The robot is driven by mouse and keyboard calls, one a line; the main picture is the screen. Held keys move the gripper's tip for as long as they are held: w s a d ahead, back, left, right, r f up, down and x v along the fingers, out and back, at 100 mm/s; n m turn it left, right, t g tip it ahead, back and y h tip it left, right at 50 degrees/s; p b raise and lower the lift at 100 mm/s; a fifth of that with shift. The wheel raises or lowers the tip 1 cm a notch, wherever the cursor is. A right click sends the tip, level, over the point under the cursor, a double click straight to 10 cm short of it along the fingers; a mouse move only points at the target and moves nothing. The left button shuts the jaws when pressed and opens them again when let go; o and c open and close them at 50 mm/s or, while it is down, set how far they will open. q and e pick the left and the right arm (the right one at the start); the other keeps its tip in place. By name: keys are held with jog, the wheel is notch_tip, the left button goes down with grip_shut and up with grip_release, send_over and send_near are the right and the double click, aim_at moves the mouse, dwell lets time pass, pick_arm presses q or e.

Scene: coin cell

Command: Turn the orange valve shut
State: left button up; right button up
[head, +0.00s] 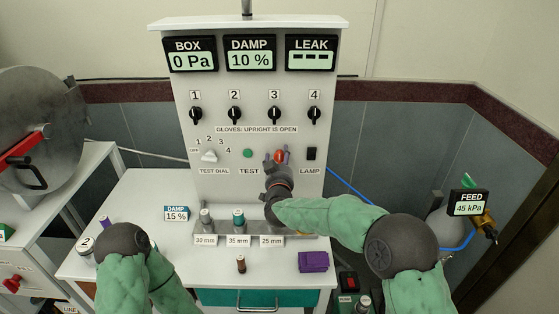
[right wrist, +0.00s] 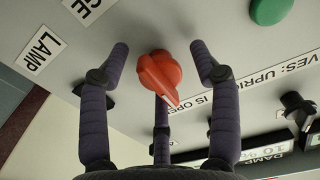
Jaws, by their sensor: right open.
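The orange valve (head: 279,156) is a small red-orange knob on the upright white panel, right of the green button. In the right wrist view the valve (right wrist: 158,74) shows a tapered handle with a pale line, pointing down and right. My right gripper (head: 277,162) is at the panel in front of the valve. In the right wrist view its dark purple fingers (right wrist: 160,60) stand open around the knob, with visible gaps on both sides. My left arm is at the lower left of the head view; its gripper cannot be made out.
The green button (head: 248,153) and black lamp switch (head: 311,154) flank the valve. Black glove knobs (head: 274,114) sit above it.

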jog(key=c, duration=1.1)
jog(key=shift+c, duration=0.3)
